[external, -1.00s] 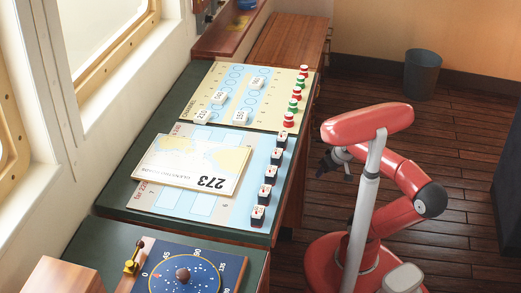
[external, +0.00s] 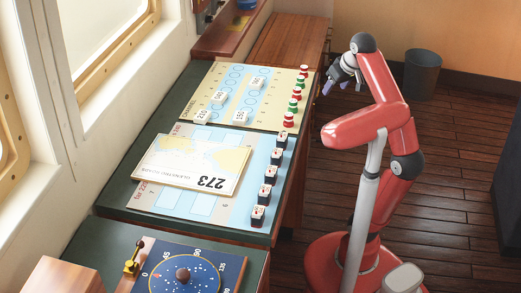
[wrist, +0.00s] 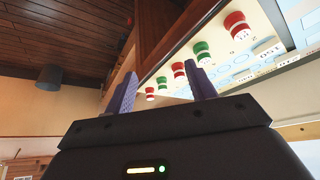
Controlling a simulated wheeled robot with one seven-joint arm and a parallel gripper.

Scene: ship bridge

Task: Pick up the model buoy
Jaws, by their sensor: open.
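Several small model buoys, red ones (external: 303,71) and green ones (external: 296,105), stand in a row along the right edge of the cream chart board (external: 232,112). In the wrist view the row runs up to the right, with a red buoy (wrist: 237,24) at its upper end and a green buoy (wrist: 201,52) below it. My gripper (external: 340,86) is raised to the right of the board, apart from the buoys. Its two purple-tipped fingers (wrist: 162,90) are spread and empty in the wrist view.
A row of dark blocks (external: 265,193) lines the lower chart board (external: 165,205), where a card marked 273 (external: 190,168) lies. White number tiles (external: 241,117) sit on the upper board. A bin (external: 422,75) stands on the floor behind my arm.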

